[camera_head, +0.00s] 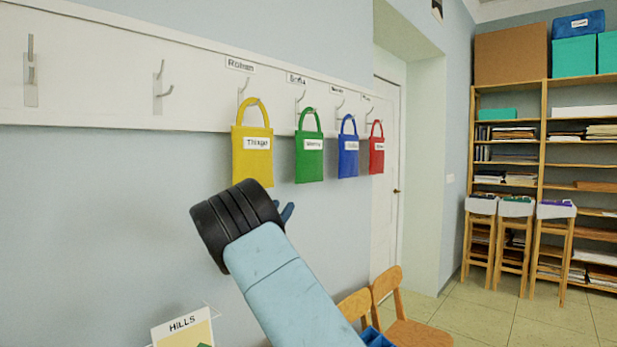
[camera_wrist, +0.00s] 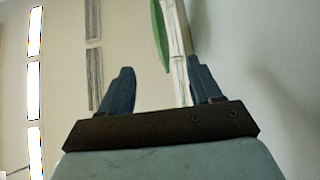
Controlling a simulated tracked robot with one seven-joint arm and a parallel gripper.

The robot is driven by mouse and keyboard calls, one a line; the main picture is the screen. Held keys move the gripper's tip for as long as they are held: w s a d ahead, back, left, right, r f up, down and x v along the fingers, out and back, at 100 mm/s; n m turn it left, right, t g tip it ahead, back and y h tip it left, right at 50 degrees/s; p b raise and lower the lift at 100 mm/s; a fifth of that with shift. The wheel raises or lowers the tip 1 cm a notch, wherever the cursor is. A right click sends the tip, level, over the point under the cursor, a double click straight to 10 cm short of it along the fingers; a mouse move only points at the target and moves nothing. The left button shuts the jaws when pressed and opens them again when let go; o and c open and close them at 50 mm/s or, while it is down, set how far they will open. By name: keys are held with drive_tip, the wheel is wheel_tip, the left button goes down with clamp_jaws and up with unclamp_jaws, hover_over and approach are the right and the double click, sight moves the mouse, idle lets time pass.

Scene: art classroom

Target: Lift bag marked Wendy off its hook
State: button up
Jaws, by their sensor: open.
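The green bag (camera_head: 309,158) hangs by its loop from a wall hook; its small white label appears to read Wendy. My gripper (camera_head: 287,212) is mostly hidden behind my own arm in the head view, with a blue finger showing below and left of the green bag. In the wrist view my gripper (camera_wrist: 160,67) is open, with two dark blue fingers apart and nothing held. A narrow green shape (camera_wrist: 161,36), probably the green bag's edge, shows beyond the fingertips. I cannot tell the distance to it.
A yellow bag (camera_head: 252,168) marked Thiago hangs to the left. A blue bag (camera_head: 348,158) and a red bag (camera_head: 376,157) hang close on the right. Empty hooks (camera_head: 162,90) are further left. Wooden chairs (camera_head: 405,325) stand below.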

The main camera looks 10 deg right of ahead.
sight(301, 167)
drive_tip(key=x, duration=1.4)
drive_tip(key=shift+r, duration=0.4)
drive_tip(key=shift+c, duration=0.2)
clamp_jaws()
drive_tip(key=shift+r, duration=0.15)
drive_tip(key=shift+r, duration=1.3)
